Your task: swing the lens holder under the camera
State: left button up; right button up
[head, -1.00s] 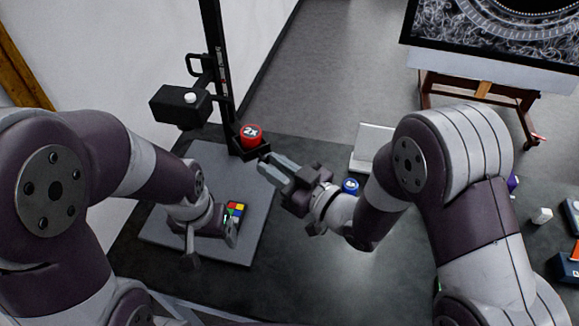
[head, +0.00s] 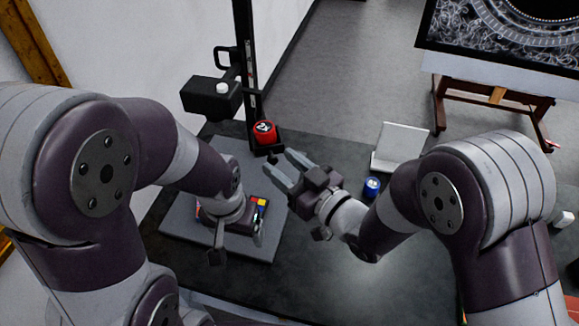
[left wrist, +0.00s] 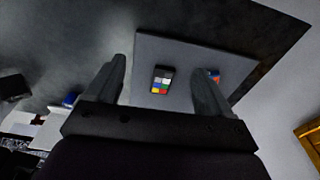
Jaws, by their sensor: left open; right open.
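The black camera box (head: 205,100) is mounted on the dark upright column (head: 243,60). The lens holder with its red lens (head: 264,132) sits low on the column, to the right of the camera and not beneath it. My right gripper (head: 284,171) is open just below and right of the red lens; its fingers are apart and hold nothing.
A blue lens (head: 372,187) stands on the dark table (head: 330,265), to the right of my right gripper. An easel (head: 497,100) stands beyond the table.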

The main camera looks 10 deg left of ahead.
jog(key=b+v, duration=0.2)
jog(key=v, duration=1)
jog(key=shift+d+b, duration=0.4)
